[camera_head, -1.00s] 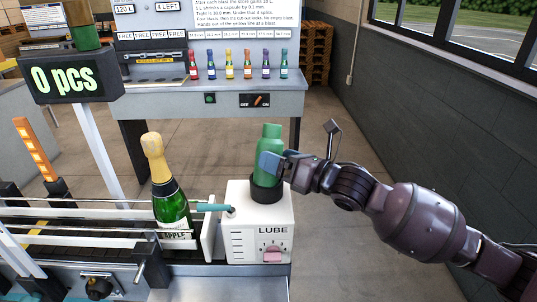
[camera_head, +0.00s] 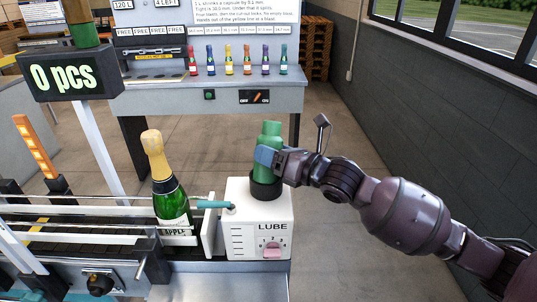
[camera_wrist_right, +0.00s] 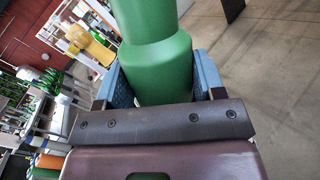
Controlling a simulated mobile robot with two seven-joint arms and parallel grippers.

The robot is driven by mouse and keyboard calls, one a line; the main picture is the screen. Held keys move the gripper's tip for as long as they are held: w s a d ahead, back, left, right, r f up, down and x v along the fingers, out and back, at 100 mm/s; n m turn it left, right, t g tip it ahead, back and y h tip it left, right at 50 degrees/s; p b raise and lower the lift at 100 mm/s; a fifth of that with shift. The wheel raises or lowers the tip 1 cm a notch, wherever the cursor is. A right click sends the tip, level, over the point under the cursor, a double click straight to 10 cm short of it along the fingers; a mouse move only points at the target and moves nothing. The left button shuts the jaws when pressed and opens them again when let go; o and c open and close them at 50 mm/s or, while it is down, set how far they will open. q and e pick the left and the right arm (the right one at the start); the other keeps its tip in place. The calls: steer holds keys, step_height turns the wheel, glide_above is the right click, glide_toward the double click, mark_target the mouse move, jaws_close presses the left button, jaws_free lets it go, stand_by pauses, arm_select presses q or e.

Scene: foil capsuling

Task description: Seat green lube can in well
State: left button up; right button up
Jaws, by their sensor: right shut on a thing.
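The green lube can (camera_head: 269,148) is upright at the black ring of the well (camera_head: 266,187) on top of the white LUBE box (camera_head: 258,225). Its lower end is hidden by the ring, and I cannot tell whether it rests on the bottom. My right gripper (camera_head: 267,157) is shut on the can from the right side. In the right wrist view the can (camera_wrist_right: 158,60) stands between the two blue finger pads of the gripper (camera_wrist_right: 165,82). My left gripper is not in view.
A champagne bottle (camera_head: 167,185) with a gold top stands on the conveyor left of the box. A teal nozzle (camera_head: 213,204) points from the box toward it. Small coloured bottles (camera_head: 230,60) line the bench behind. Floor right of the box is clear.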

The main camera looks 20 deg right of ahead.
mark_target(270, 124)
step_height(270, 124, up, 20)
steer(key=b, duration=0.1)
steer(key=f, duration=0.3)
steer(key=f+n, duration=0.1)
steer(key=f, duration=0.3)
steer(key=f+n+p, duration=0.1)
steer(key=f, duration=0.2)
steer(key=shift+s+d+f+t, duration=0.1)
steer(key=shift+d+f+t, duration=0.15)
steer(key=shift+t, duration=0.15)
steer(key=shift+s+a+f+n+y, duration=0.2)
steer(key=shift+f+n, duration=0.1)
steer(key=shift+f, duration=0.2)
steer(key=shift+s+a+f+n+y, duration=0.2)
steer(key=shift+f+n, duration=0.1)
steer(key=shift+f, duration=0.15)
steer(key=shift+s+a+r+n+y, duration=0.6)
steer(key=shift+n+y, duration=0.1)
steer(key=shift+n, duration=0.5)
steer(key=shift+w+d+f, duration=0.1)
steer(key=shift+w+d, duration=0.1)
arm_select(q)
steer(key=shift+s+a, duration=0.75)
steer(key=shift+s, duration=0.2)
arm_select(e)
steer(key=shift+s+a, duration=0.1)
